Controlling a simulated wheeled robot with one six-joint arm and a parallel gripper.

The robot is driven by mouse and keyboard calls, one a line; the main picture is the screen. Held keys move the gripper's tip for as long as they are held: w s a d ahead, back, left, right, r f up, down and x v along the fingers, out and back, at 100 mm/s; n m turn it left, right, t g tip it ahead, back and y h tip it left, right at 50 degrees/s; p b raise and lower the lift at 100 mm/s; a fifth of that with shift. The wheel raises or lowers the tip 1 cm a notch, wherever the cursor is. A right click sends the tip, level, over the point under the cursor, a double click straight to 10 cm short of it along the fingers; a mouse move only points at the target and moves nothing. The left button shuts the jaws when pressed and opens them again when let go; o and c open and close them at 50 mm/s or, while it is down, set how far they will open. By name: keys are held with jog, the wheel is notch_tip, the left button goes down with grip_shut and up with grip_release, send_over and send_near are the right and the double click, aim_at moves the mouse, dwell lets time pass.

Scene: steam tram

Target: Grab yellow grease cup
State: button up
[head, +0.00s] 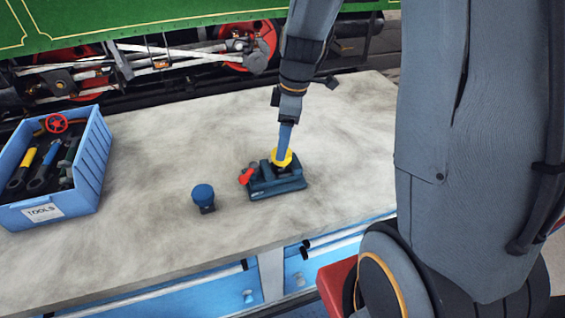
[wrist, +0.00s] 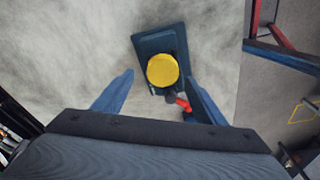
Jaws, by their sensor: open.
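The yellow grease cup (head: 281,158) sits on a dark blue-grey base (head: 262,190) on the workbench. In the wrist view the cup shows as a round yellow top (wrist: 162,70), on the dark base plate (wrist: 150,44). A red lever (wrist: 184,104) sticks out beside it, and shows left of the cup in the head view. My gripper (wrist: 158,88) is open, with one blue finger on each side of the cup's line. In the head view the gripper (head: 285,140) is right at the cup and partly covers it. I cannot tell whether the fingers touch it.
A blue-topped cup (head: 203,197) stands left of the base. A blue crate of tools (head: 92,165) stands at the bench's left end. The bench top (head: 165,140) is clear between them. A green steam tram (head: 150,18) with red wheels is behind.

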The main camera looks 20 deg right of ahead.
jog(key=f+p, duration=0.1)
jog(key=f, duration=0.2)
jog(key=shift+s+a+f+p, duration=0.15)
jog(key=shift+s+f+p, duration=0.05)
jog(key=shift+f+p, duration=0.15)
jog(key=shift+w+a+f, duration=0.1)
jog(key=shift+f, duration=0.5)
jog(key=c, duration=1.4)
jog(key=shift+r, duration=0.1)
